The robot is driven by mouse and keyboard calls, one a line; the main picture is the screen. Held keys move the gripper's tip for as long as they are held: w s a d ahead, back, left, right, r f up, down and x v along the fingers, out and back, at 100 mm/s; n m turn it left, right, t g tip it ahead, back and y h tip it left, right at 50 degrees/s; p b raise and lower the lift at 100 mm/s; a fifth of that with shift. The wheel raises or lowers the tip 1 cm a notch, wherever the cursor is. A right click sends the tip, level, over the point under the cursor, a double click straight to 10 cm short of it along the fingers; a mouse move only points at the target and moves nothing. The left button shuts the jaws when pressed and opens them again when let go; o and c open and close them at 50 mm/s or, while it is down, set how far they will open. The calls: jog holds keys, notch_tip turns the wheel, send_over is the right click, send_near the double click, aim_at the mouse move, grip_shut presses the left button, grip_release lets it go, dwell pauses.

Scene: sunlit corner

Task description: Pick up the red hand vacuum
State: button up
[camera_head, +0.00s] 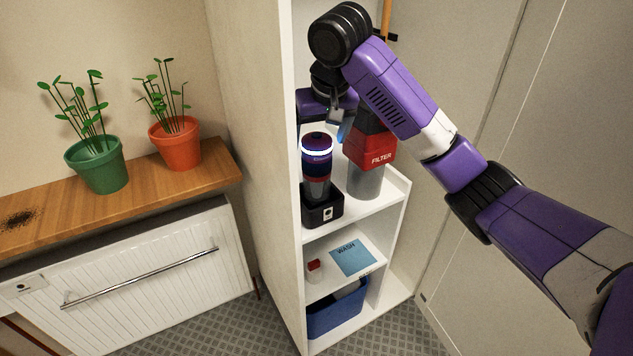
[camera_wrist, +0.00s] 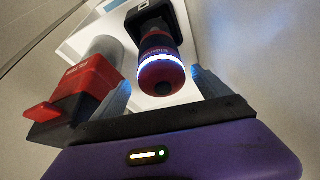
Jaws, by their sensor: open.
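The hand vacuum (camera_head: 317,170) stands upright in a black dock (camera_head: 323,212) on the upper shelf. It has a dark red and navy body, a glowing white ring near the top and a grey lower part. In the wrist view the vacuum (camera_wrist: 158,62) points its round end toward my gripper (camera_wrist: 162,84). The gripper is open, with one finger on each side of that end, and a gap shows on both sides. In the head view my gripper (camera_head: 336,117) is above and behind the vacuum, partly hidden by my arm.
A red and black filter unit (camera_head: 370,150) on a grey cylinder stands close right of the vacuum; it also shows in the wrist view (camera_wrist: 85,85). The cabinet's side wall (camera_head: 260,150) is close on the left. Below are a WASH card (camera_head: 352,258) and a blue bin (camera_head: 337,316).

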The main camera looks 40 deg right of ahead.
aim_at(317, 175)
jog(key=shift+s+a+x, duration=0.1)
jog(key=shift+a+x, duration=0.05)
jog(key=shift+x, duration=1.35)
jog(key=shift+s+a+x, duration=0.1)
jog(key=shift+x, duration=1.4)
jog(key=shift+f, duration=0.15)
jog(key=c, duration=1.5)
